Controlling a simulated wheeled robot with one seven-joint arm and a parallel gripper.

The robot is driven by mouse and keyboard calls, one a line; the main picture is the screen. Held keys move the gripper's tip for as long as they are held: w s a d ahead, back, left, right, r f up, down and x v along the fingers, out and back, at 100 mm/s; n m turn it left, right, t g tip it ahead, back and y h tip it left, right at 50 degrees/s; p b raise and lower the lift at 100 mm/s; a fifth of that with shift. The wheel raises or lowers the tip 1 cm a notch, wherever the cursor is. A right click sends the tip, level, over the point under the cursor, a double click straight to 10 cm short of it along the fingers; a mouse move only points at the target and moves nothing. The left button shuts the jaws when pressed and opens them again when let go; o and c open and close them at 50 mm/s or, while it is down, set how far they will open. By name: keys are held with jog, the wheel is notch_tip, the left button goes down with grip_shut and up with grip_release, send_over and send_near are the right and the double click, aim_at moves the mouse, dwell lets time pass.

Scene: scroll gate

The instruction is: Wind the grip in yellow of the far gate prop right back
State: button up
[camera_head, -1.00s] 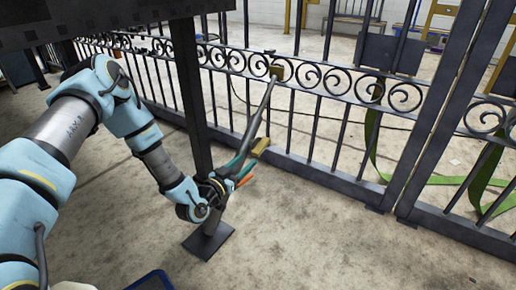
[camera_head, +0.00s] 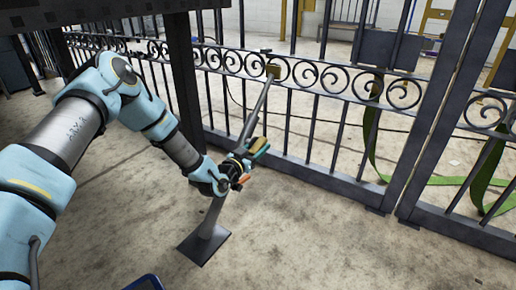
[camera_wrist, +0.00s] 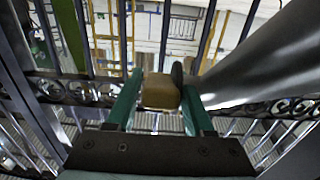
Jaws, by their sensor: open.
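The far gate prop (camera_head: 212,218) is a grey slanting pole, running from a floor plate up to a yellowish bracket (camera_head: 273,71) on the gate. The yellow grip (camera_head: 258,144) is a small block beside the pole at about mid-height. My gripper (camera_head: 257,153) is at the grip, its teal fingers partly overlapping it in the head view. In the wrist view, the grip (camera_wrist: 160,91) sits between the two open green fingers of my gripper (camera_wrist: 160,98). A dark piece (camera_wrist: 177,75) shows at its right side. I cannot tell whether either finger touches it.
The dark iron gate (camera_head: 325,78) with scrollwork stands behind the prop. In the wrist view the pole (camera_wrist: 250,60) passes close on the right of the fingers. A dark post (camera_head: 187,85) stands left of the prop. A green strap (camera_head: 371,135) hangs at the gate.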

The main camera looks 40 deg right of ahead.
grip_shut()
jog(key=shift+r, duration=0.1)
jog(key=p, duration=0.2)
jog(key=shift+r+y+p, duration=0.3)
jog(key=shift+y, duration=0.1)
jog(key=g+y+p, duration=0.1)
jog(key=p, duration=0.2)
jog(key=shift+s+y+p, duration=0.1)
jog(key=shift+y+p, duration=1)
jog(key=shift+p, duration=0.4)
jog(key=shift+a+f+y+p, duration=0.1)
jog(key=shift+f+y+p, duration=0.3)
jog(key=shift+y, duration=0.1)
grip_release()
